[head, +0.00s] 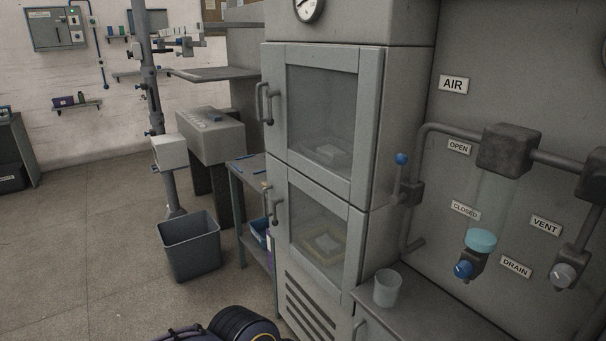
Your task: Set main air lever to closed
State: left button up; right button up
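The main air lever (398,178) is a short grey handle with a blue ball on top. It is mounted on a dark valve block (411,194) on the pipe at the left of the air panel. The lever stands nearly upright, with its ball up, roughly level with the OPEN label (459,147). The CLOSED label (466,210) is lower, to the right of the valve block. No gripper touches the lever. Neither gripper can be made out; only a dark rounded part of mine shows at the bottom edge.
A grey cabinet (370,125) with glass doors stands just left of the lever. A filter bowl with a blue drain knob (464,269) and a grey vent knob (563,275) are to the right. A cup (387,288) stands on the counter below. A bin (189,246) is on the floor.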

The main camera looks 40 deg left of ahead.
aim_at(400, 158)
jog(key=u, duration=1)
